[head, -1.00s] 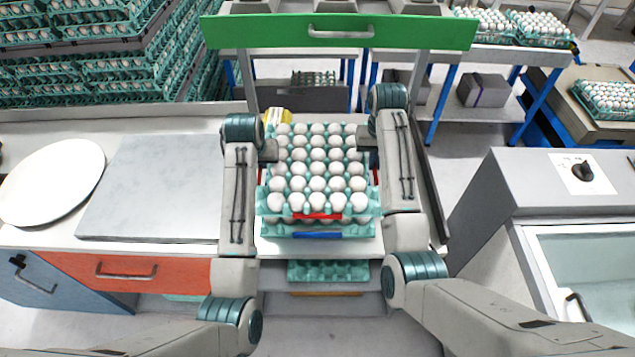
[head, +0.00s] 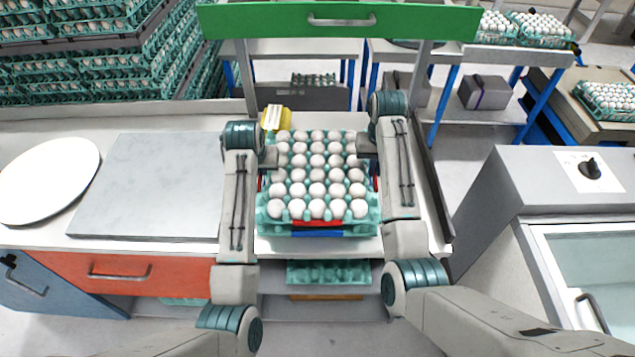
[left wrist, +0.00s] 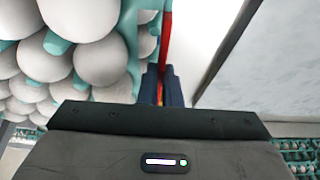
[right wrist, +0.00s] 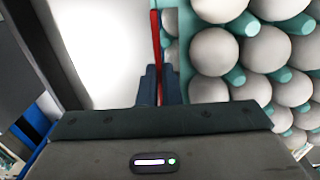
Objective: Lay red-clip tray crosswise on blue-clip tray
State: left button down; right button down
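The red-clip tray (head: 263,208) is teal, full of white eggs, and lies level over the blue-clip tray (head: 363,229). Its red clip (head: 317,223) shows at the front, just above the blue clip (head: 317,234). The upper tray hides most of the lower one, and I cannot tell whether the two touch. My left gripper (left wrist: 165,88) is shut on the red strip at the upper tray's left side. My right gripper (right wrist: 159,86) is shut on the red strip at its right side. In the head view my wrists partly hide both sides.
A grey plate (head: 150,185) and a white round disc (head: 48,180) lie on the counter at left. A yellow object (head: 276,118) stands behind the trays. A green bar (head: 340,28) spans the back. An empty teal tray (head: 328,272) is on a lower shelf.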

pick_arm(q)
jog(key=shift+w+f, duration=0.1)
jog(key=shift+f, duration=0.1)
pick_arm(e)
jog(key=shift+w+f, duration=0.1)
jog(key=shift+f, duration=0.1)
pick_arm(q)
jog(key=c, duration=2)
grip_release()
jog(key=shift+f, duration=0.15)
pick_arm(e)
jog(key=c, duration=2)
grip_release()
jog(key=shift+f, duration=0.15)
pick_arm(q)
jog(key=o, duration=0.4)
pick_arm(e)
jog(key=o, duration=0.4)
pick_arm(q)
jog(key=shift+r, duration=0.25)
pick_arm(e)
jog(key=shift+a+r, duration=0.1)
jog(key=shift+r, duration=0.2)
